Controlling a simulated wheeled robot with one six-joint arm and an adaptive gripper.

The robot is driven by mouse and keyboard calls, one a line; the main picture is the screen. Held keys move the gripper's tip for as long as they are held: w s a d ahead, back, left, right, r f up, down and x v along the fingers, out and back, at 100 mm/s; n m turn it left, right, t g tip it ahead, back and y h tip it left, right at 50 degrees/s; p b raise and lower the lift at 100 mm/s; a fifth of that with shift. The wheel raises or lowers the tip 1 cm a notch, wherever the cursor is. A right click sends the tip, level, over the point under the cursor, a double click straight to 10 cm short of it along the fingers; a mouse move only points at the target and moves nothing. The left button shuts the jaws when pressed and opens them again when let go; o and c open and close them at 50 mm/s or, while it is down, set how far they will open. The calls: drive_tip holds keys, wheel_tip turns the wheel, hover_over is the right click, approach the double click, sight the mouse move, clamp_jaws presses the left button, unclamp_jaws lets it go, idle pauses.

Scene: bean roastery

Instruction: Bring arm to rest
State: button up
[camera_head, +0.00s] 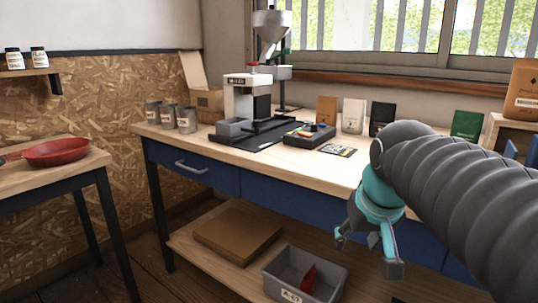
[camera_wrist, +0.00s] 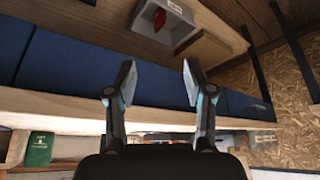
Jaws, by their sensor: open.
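My gripper (camera_head: 367,252) is open and empty in the head view, pointing down in front of the workbench's blue front. Its two fingers also show apart in the wrist view (camera_wrist: 158,78), with nothing between them. My grey ribbed arm comes in from the right of the head view and hides part of the bench's right side. The wrist view is upside down, with the bench's blue drawer front (camera_wrist: 60,65) beyond the fingers.
The workbench (camera_head: 215,148) holds a grinder (camera_head: 243,97), canisters (camera_head: 168,116) and coffee bags (camera_head: 352,115). The lower shelf carries a grey bin (camera_head: 275,285) with a red item (camera_head: 309,279) and a brown box (camera_head: 236,236). A side table with a red pan (camera_head: 57,152) stands left.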

drive_tip(key=s+f, duration=1.1)
drive_tip(key=shift+s+f, duration=0.3)
drive_tip(key=shift+f, duration=0.1)
